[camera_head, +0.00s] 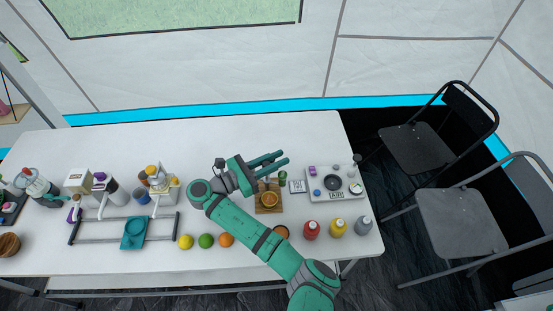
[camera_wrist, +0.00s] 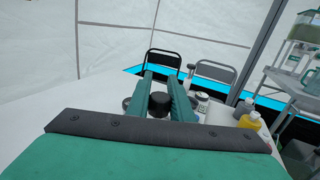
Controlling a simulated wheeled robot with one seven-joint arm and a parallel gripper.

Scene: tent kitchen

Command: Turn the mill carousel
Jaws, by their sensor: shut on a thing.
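My gripper (camera_head: 284,160) is raised over the table, its fingers pointing right, above and behind a wooden board (camera_head: 268,208). Its two teal fingers (camera_wrist: 161,80) have a narrow gap between them. In the wrist view a black round part (camera_wrist: 158,103) shows in that gap; I cannot tell whether it is between the fingers or lies beyond them. What the fingers hold is not clear. A grey unit (camera_head: 318,194) with a black round part (camera_head: 333,182) on top stands right of my gripper. I cannot tell for sure which thing is the mill carousel.
Red (camera_head: 311,230), yellow (camera_head: 337,228) and grey (camera_head: 363,225) bottles stand at the front right. A lemon (camera_head: 186,241), a lime (camera_head: 206,241) and an orange (camera_head: 226,240) lie along the front. Two chairs (camera_head: 424,145) stand beyond the right edge. The table's back middle is clear.

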